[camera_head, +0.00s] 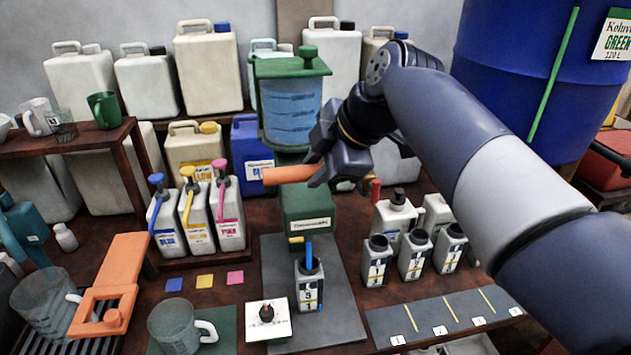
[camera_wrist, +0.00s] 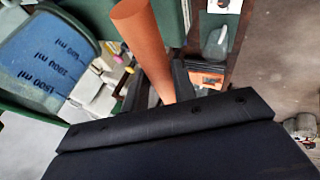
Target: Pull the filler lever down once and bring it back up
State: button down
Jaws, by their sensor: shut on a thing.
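The filler has a green lid and frame around a blue graduated tank (camera_head: 290,110), with a green body (camera_head: 307,212) below. Its orange lever (camera_head: 285,175) sticks out to the left, about level, in front of the machine just below the tank. My gripper (camera_head: 322,172) comes from the right and is shut on the lever. In the wrist view the orange lever (camera_wrist: 142,45) rises between my dark fingers, beside the blue tank (camera_wrist: 45,65). My wrist hides the lever's pivot end. A small grey bottle (camera_head: 309,288) stands upright under the blue spout.
Three labelled bottles with coloured pumps (camera_head: 196,215) stand left of the filler. Open grey bottles (camera_head: 412,255) stand to its right. A white switch box (camera_head: 267,318) sits in front. A large blue drum (camera_head: 520,80) stands behind my arm at right.

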jog(key=s+d+f+n+t+y+b, duration=0.1)
jog(key=s+f+t+b, duration=0.3)
jog(key=b, duration=1.6)
notch_tip(320, 180, down, 5)
jog(key=shift+s+r+t+y, duration=0.15)
jog(key=shift+s+t+y, duration=0.25)
jog(key=shift+t+y, duration=0.1)
jog(key=shift+d+f, duration=0.1)
jog(key=shift+f, duration=0.1)
jog(key=c, duration=1.1)
grip_release()
jog(key=shift+r, duration=0.15)
jog(key=shift+c, duration=0.2)
